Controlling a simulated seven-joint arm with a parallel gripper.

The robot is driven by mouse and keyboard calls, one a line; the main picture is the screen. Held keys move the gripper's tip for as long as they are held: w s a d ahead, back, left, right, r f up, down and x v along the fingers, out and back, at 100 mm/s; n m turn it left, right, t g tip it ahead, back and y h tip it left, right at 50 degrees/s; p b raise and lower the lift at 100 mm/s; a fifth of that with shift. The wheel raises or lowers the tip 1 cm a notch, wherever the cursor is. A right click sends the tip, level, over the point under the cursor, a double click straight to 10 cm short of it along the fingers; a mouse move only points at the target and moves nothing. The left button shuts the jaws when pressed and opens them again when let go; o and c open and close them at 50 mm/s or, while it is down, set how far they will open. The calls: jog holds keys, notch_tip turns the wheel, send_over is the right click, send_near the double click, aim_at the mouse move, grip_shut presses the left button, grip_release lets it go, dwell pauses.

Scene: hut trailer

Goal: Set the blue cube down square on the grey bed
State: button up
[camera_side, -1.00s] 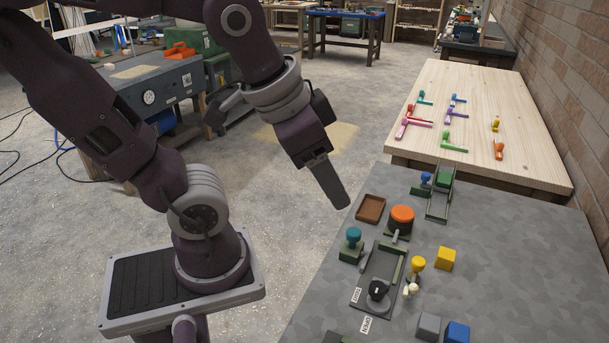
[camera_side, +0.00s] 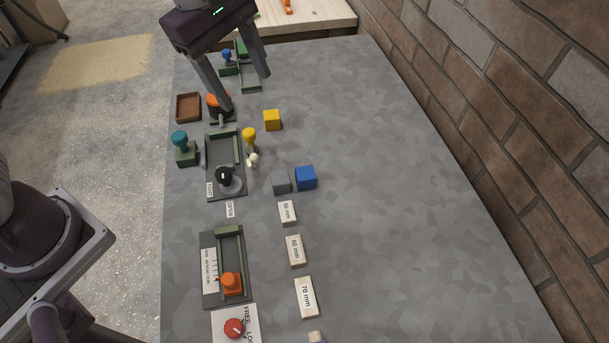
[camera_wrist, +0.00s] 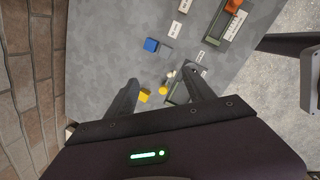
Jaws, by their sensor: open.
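The blue cube (camera_side: 306,178) sits on the grey table, right beside a grey cube (camera_side: 281,182); it also shows in the wrist view (camera_wrist: 151,45). A dark grey fixture plate (camera_side: 213,185) with green rails and a black knob lies to their left; I cannot tell for sure that it is the grey bed. My gripper (camera_side: 247,92) is open and empty, fingers pointing down over the far part of the table, away from the blue cube. In the wrist view, its fingers (camera_wrist: 162,82) are spread wide, and the blue cube lies beyond the tips.
A yellow cube (camera_side: 272,120) stands near my gripper. A brown tray (camera_side: 188,107), a teal knob (camera_side: 180,138) and a yellow knob (camera_side: 249,135) are around the fixture. Several size-marked blocks (camera_side: 295,250) run toward the front. The table's right side is clear, up to a brick wall (camera_side: 520,120).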

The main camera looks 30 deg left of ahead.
aim_at(305, 172)
jog(key=w+d+f+n, duration=0.2)
jog(key=f+n, duration=0.1)
jog(key=f, duration=0.5)
jog(key=w+d+f+n+g+y, duration=0.1)
jog(key=f+n, duration=0.3)
jog(key=f, duration=0.5)
jog(key=w+d+f+n, duration=0.4)
jog(key=f, duration=0.5)
jog(key=shift+d+f+g+y, duration=0.1)
jog(key=shift+g+y, duration=0.3)
grip_shut()
notch_tip(305, 172, up, 10)
jog(key=s+a+n, duration=0.2)
jog(key=a+n, duration=1.6)
jog(key=a, duration=0.5)
notch_tip(305, 172, down, 9)
jog(key=shift+w+f, duration=0.1)
jog(key=shift+w, duration=0.05)
